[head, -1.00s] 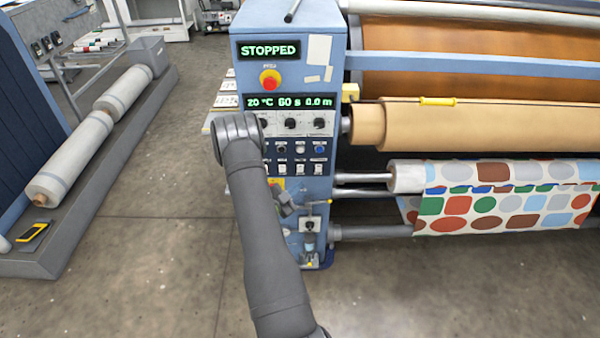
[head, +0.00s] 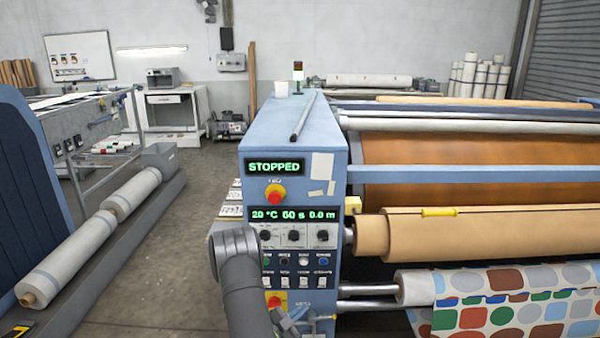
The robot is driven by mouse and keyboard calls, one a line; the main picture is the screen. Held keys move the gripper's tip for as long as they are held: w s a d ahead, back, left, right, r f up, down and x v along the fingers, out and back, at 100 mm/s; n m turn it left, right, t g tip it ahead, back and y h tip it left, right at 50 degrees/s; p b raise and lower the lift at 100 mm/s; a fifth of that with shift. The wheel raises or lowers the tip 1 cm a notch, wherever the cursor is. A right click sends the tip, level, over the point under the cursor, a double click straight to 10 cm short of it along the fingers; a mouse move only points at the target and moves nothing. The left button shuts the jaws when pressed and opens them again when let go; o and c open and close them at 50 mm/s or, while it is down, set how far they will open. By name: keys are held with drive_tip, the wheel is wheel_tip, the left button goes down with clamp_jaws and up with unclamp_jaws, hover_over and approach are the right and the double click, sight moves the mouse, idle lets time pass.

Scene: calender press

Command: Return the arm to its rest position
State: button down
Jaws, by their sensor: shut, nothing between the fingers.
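My arm rises from the bottom edge left of centre in the head view, its elbow in front of the blue control cabinet (head: 290,140). My gripper (head: 286,322) shows only as a small grey part beside the forearm, low in front of the cabinet. It is shut and holds nothing. The forearm hides most of it. The display (head: 274,167) on the cabinet reads STOPPED. A lower display (head: 293,215) reads 20 °C, 60 s and 0.0 m.
A red emergency button (head: 275,194) sits between the displays. Knobs and buttons lie close to my elbow. A brown roll (head: 480,235) and a patterned fabric roll (head: 500,284) extend right. Grey rolls (head: 90,240) lie at left. The floor (head: 190,225) between them is open.

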drive_tip(key=shift+w, duration=2.8)
drive_tip(key=s+r+n+y, duration=0.6)
drive_tip(key=s+n, duration=0.1)
drive_tip(key=s, duration=0.3)
drive_tip(key=s+r+n+y, duration=0.5)
drive_tip(key=s+n+y, duration=0.2)
drive_tip(key=s, duration=0.4)
drive_tip(key=shift+d+r+n, duration=0.4)
drive_tip(key=shift+n, duration=0.1)
